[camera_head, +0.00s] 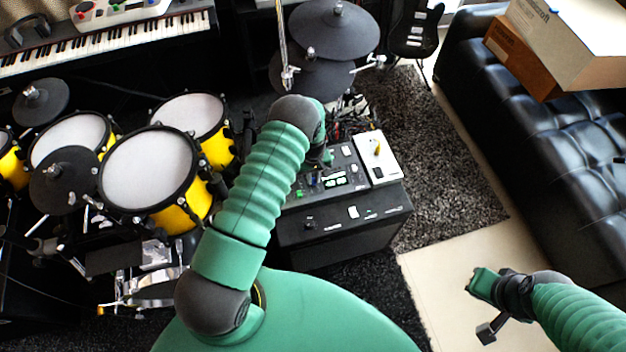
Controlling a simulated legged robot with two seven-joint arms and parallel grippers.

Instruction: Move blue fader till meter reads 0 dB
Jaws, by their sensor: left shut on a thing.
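A dark mixer (337,178) with small knobs and lit green displays sits on a black case in the middle of the view. My left gripper (326,156) is down at the mixer's upper left part, mostly hidden behind my arm's grey wrist. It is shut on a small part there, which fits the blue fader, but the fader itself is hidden. The level on the meter is too small to read.
A white box with a yellow knob (378,153) adjoins the mixer's right side, with cables behind it. The black case (345,225) is below. Yellow drums (150,168) stand left, cymbals (333,30) behind, a black sofa (540,130) right. The grey rug (445,150) is clear.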

